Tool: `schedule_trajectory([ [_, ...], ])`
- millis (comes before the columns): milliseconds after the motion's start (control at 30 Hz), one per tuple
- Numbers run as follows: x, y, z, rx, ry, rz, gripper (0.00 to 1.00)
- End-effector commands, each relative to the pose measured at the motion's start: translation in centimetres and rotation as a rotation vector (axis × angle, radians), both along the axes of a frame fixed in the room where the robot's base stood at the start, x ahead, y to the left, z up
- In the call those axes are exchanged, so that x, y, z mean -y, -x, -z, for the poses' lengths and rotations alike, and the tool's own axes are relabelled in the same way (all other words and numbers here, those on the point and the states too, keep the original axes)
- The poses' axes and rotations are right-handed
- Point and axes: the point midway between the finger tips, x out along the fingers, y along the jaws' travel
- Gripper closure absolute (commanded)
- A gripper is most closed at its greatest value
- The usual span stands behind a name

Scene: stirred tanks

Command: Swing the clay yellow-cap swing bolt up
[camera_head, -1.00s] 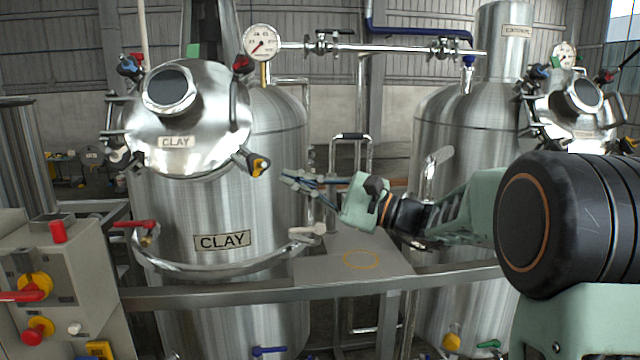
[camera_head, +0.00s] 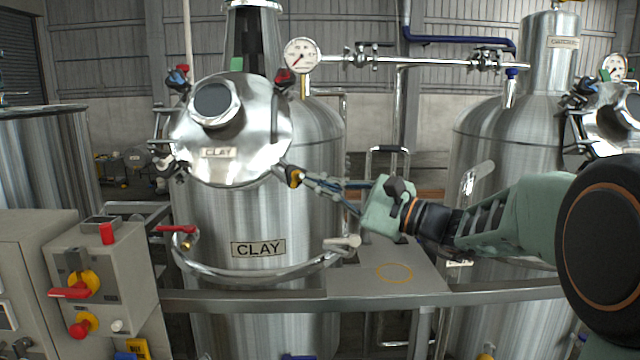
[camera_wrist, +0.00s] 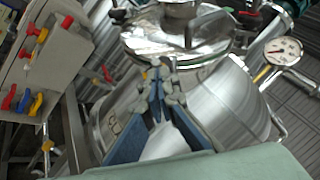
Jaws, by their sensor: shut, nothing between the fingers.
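The CLAY tank (camera_head: 285,210) stands left of centre with its round steel lid (camera_head: 255,148) tilted toward me. The clay yellow-cap swing bolt (camera_head: 294,177) sticks out from the lid's lower right edge, pointing down and to the right. My gripper (camera_head: 308,181) comes in from the right, shut and empty, with its fingertips right beside the yellow cap. I cannot tell whether they touch it. In the wrist view my gripper (camera_wrist: 160,72) reaches toward the lid rim (camera_wrist: 185,58), and its fingers hide most of the bolt.
A red-capped bolt (camera_head: 283,76) and a blue-capped bolt (camera_head: 178,76) sit higher on the lid. A pressure gauge (camera_head: 301,55) stands behind it. A grey control box (camera_head: 110,275) is at the left, and a steel rail (camera_head: 380,294) runs in front. A second tank (camera_head: 500,130) stands at the right.

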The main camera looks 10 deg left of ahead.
Motion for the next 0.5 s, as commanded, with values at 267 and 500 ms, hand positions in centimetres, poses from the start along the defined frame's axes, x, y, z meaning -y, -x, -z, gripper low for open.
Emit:
schedule_trajectory([
  [267, -1.0, 0.7, -1.7, -0.062, 0.062, 0.076, 1.00],
  [500, -2.3, 1.2, -3.2, -0.150, 0.145, 0.178, 1.00],
])
